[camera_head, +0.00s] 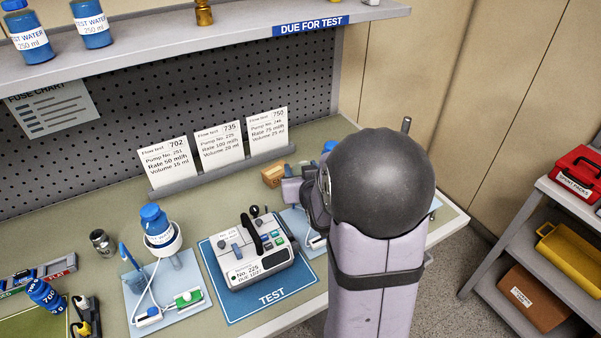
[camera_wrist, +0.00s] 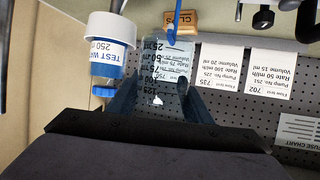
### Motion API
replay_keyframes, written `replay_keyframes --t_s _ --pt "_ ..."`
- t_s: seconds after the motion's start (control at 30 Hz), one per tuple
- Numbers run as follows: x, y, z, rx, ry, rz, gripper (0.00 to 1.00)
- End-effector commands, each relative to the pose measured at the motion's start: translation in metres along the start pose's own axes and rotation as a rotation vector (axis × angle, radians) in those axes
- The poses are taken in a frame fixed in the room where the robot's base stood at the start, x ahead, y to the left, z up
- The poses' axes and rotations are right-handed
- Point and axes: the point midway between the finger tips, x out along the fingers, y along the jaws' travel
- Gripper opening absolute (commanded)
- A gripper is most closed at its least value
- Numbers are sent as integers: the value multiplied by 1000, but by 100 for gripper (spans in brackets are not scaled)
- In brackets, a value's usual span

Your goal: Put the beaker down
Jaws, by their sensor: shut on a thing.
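In the wrist view a clear graduated beaker (camera_wrist: 163,68) stands between the two dark fingers of my gripper (camera_wrist: 160,101), which is shut on it. A flow-test card shows through its clear wall. A blue hooked piece (camera_wrist: 172,28) is at the beaker's end in the picture; I cannot tell whether it touches. In the head view my gripper (camera_head: 304,192) is largely hidden behind my own arm, over the right end of the bench. The beaker cannot be made out there, nor can the gap between its base and the surface.
A test water bottle (camera_wrist: 108,62) is close beside the beaker. A pump (camera_head: 255,250) sits on the blue TEST mat (camera_head: 275,302). Left of it is a stand plate (camera_head: 180,272) with a bottle (camera_head: 155,220). A clips box (camera_head: 274,174) and cards (camera_head: 220,149) are behind.

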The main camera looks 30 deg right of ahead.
Motion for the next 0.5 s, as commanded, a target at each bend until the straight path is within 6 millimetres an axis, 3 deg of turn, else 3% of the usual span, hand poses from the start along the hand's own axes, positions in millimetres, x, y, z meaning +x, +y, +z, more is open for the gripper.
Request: replay_keyframes --t_s 0.27,0.5 --pt "17 -9 -13 -16 4 -36 24" --pt "64 -33 -41 -60 6 -139 24"
